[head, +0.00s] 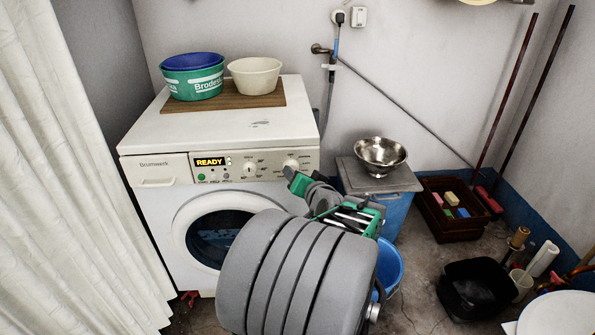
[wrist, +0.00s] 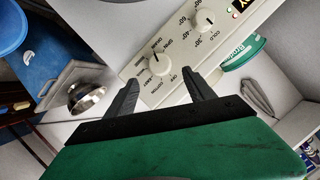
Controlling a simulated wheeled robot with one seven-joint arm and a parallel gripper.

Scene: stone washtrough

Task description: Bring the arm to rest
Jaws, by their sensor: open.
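My gripper (wrist: 164,82) is open and empty in the wrist view, its two dark fingers apart. The washing machine's control panel (wrist: 195,45) lies beyond the fingertips, with a cream knob (wrist: 155,65) showing between them; I cannot tell whether they touch it. In the head view my arm reaches up to the right front of the white washing machine (head: 215,130). Green parts of my wrist and gripper show below the right knob (head: 291,164); the fingertips are not clear there. The display (head: 210,161) reads READY. The round door (head: 215,235) looks shut, partly hidden by my arm.
A green basin (head: 193,83) with a blue one and a cream basin (head: 255,75) stand on a brown board on the machine. A metal bowl (head: 381,153) sits on a lidded blue bin right of it. A brown crate (head: 450,222), black tub (head: 478,288) and white curtain (head: 70,170) flank the floor.

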